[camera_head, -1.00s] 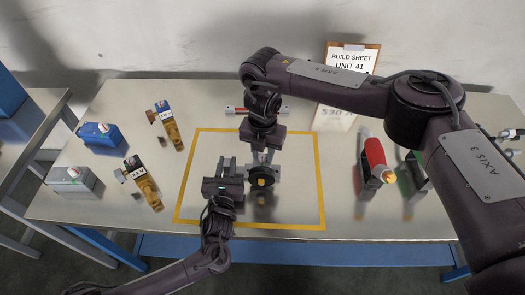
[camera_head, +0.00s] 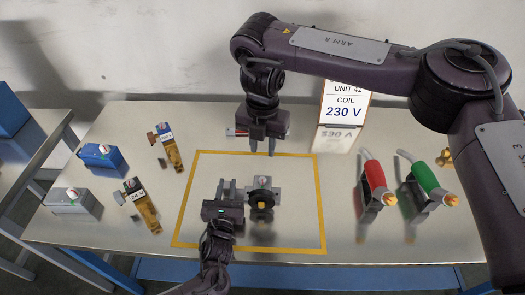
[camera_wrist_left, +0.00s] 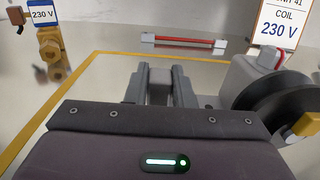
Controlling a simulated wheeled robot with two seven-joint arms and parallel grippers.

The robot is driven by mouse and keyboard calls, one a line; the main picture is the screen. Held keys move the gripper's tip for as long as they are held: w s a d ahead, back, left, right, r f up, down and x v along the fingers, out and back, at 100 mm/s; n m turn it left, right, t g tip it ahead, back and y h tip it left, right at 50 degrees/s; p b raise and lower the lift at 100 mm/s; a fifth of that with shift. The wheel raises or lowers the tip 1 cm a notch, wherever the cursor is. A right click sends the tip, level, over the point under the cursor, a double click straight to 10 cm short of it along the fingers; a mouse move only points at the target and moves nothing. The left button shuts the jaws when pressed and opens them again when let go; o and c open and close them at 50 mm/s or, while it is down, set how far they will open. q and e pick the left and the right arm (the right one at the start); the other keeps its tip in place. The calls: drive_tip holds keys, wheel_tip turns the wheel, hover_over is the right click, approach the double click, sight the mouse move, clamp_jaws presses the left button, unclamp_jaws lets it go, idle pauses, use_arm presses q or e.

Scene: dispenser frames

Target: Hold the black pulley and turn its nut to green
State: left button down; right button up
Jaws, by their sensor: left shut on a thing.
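The black pulley (camera_head: 262,199) sits on a grey block inside the yellow outline, with a small yellow-orange piece at its front. It also shows in the left wrist view (camera_wrist_left: 283,108). On top of the block is a pale round dial (camera_head: 264,183) with a red mark; the nut itself is too small to make out. My left gripper (camera_head: 227,186) is beside the pulley on its left, shut on a grey part (camera_wrist_left: 160,84) that seems to belong to the pulley's block. My right gripper (camera_head: 262,150) is open and empty, above and behind the pulley.
A red rod with pale ends (camera_wrist_left: 185,41) lies behind the outline. Blue and grey boxes (camera_head: 101,157) and brass valves (camera_head: 171,153) stand left. Red (camera_head: 373,176) and green (camera_head: 424,177) tools in stands are right. A sheet (camera_head: 345,102) reads COIL 230 V.

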use_arm(q)
drive_tip(key=c, duration=1.2)
unclamp_jaws()
drive_tip(key=shift+o, duration=0.2)
